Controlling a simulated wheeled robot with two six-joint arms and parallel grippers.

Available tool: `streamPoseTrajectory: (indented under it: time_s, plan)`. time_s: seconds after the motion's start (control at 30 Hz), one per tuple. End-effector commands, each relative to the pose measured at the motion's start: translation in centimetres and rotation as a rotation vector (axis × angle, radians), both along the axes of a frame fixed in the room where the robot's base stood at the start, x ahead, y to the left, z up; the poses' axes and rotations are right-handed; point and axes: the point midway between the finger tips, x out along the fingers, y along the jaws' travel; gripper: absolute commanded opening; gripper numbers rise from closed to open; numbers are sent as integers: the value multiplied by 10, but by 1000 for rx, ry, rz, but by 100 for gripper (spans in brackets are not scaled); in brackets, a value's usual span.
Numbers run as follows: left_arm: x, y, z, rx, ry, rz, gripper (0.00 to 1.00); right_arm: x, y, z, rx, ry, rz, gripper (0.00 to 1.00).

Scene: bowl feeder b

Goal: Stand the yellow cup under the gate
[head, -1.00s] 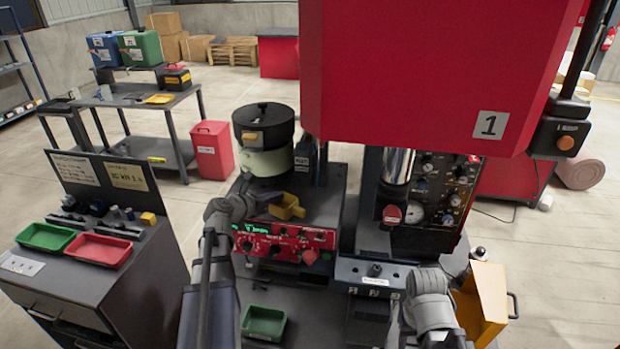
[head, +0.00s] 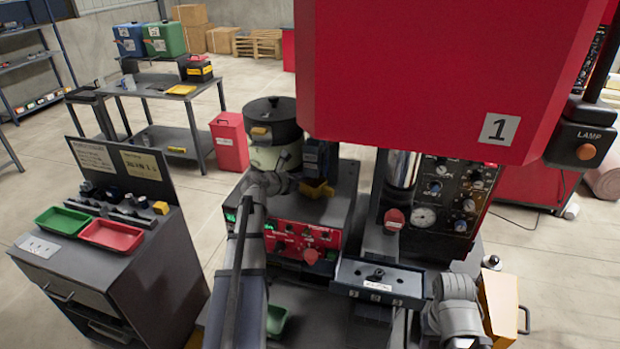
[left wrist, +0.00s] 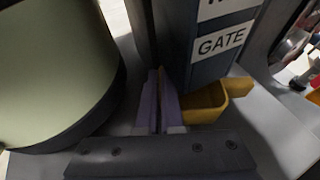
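The yellow cup (head: 317,189) is on or just above the feeder's dark top, close to the foot of the dark gate post (head: 319,158). In the left wrist view the cup (left wrist: 205,103) is right of my left gripper (left wrist: 163,100), and the GATE label (left wrist: 221,42) is above it. My left gripper (head: 296,183) has its fingers close together, with a thin yellowish edge between them that appears to be part of the cup. I cannot tell whether the cup touches the surface. My right gripper (head: 457,312) is low at the right; its fingers cannot be made out.
The round bowl feeder (head: 272,135) stands left of the gate, and its pale green side (left wrist: 55,75) is near my left fingers. A red control panel (head: 303,240) is in front. The press (head: 400,185) is to the right. Green (head: 62,221) and red trays (head: 112,235) lie at left.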

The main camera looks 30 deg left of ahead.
Motion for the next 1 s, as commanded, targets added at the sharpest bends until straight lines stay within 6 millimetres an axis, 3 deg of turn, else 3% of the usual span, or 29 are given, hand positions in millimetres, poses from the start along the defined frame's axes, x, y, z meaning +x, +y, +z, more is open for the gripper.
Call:
streamPoseTrajectory:
  time_s: [0.37, 0.67, 1.0]
  plan:
    - [0, 0, -5, -1, -1, 1, 0, 0, 0, -6, 0, 0, 0, 50]
    - [-1, 0, -4, 0, 0, 1, 33, 0, 0, -4, 0, 0, 0, 50]
    - [-1, 0, 2, 0, 0, 1, 33, 0, 0, 2, 0, 0, 0, 50]
